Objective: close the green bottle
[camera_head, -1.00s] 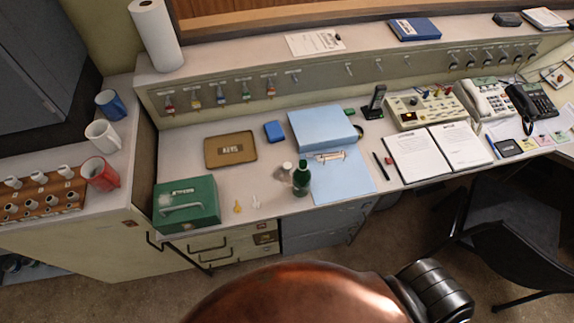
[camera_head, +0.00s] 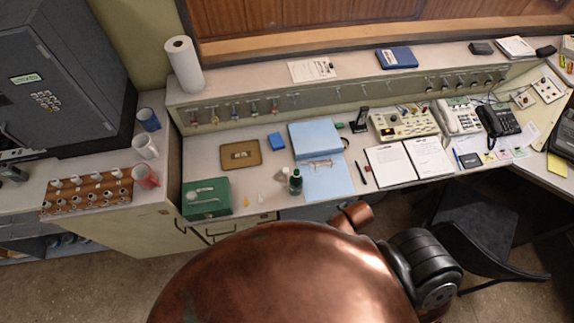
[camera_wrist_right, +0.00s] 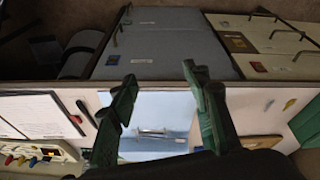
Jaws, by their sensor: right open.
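The green bottle (camera_head: 296,184) stands upright near the front edge of the desk, beside the open blue folder. A small white object (camera_head: 285,171) stands just behind it to the left. I cannot tell whether this is a cap, or whether the bottle's mouth is covered. My right gripper (camera_wrist_right: 160,78) is open in the right wrist view, its fingers spread, with the blue folder (camera_wrist_right: 158,112) and desk showing between and beyond them. I cannot make out the bottle for certain in that view. My left gripper is out of view.
A green box (camera_head: 206,199) stands left of the bottle, with a brown tray (camera_head: 240,154) behind. The blue folder (camera_head: 327,180) lies right of the bottle. Mugs and a rack (camera_head: 87,193) stand at left. A black chair (camera_head: 470,213) is at the right. My copper arm covers the front.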

